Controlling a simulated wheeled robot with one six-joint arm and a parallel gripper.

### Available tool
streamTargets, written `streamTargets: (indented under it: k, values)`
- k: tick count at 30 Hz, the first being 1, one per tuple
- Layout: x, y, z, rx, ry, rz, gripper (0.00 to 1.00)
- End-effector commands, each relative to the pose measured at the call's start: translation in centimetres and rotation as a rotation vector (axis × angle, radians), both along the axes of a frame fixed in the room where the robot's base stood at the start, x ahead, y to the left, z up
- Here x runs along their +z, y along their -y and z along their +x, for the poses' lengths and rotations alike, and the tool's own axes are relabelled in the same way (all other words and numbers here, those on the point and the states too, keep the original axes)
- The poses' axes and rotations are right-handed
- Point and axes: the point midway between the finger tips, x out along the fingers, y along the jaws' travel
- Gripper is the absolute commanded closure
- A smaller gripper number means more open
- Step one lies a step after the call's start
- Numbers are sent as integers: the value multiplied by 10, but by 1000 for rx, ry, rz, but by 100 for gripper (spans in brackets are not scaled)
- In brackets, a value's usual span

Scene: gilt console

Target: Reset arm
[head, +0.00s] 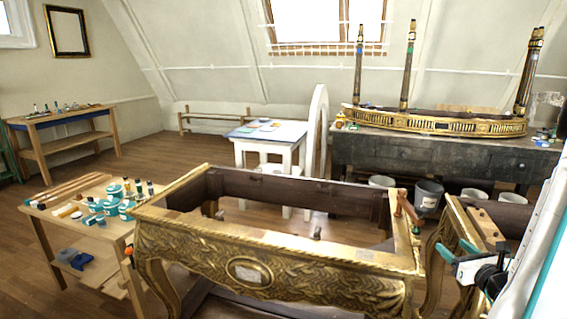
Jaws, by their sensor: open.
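My gripper (456,255) is at the lower right of the head view, at the end of my white arm, which comes in from the right edge. Its jaws are open, and I see nothing held between them. It appears in front of a second gilt frame piece (447,228) at the right; I cannot tell how far apart they are. The large carved gilt console (275,253) stands to its left, with an open top and curved legs.
A small wooden table (62,228) with jars and bottles stands left of the console. Behind are a white table (270,131) and a dark workbench (430,155) bearing a gilt piece with upright legs. Buckets (428,193) sit below it. Floor (150,155) is clear at back left.

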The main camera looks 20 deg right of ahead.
Motion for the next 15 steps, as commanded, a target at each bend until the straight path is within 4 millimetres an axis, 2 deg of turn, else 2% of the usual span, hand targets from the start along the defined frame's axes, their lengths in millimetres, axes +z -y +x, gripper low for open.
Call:
streamTargets:
  k: [5, 8, 11, 14, 15]
  values:
    - [9, -41, 14, 195, -42, -50, 41]
    - [19, -76, 25, 350, -71, -101, 41]
    - [32, -123, 35, 555, -110, -181, 41]
    - [49, -187, 38, 838, -164, -312, 41]
    - [54, -215, 35, 969, -192, -379, 41]
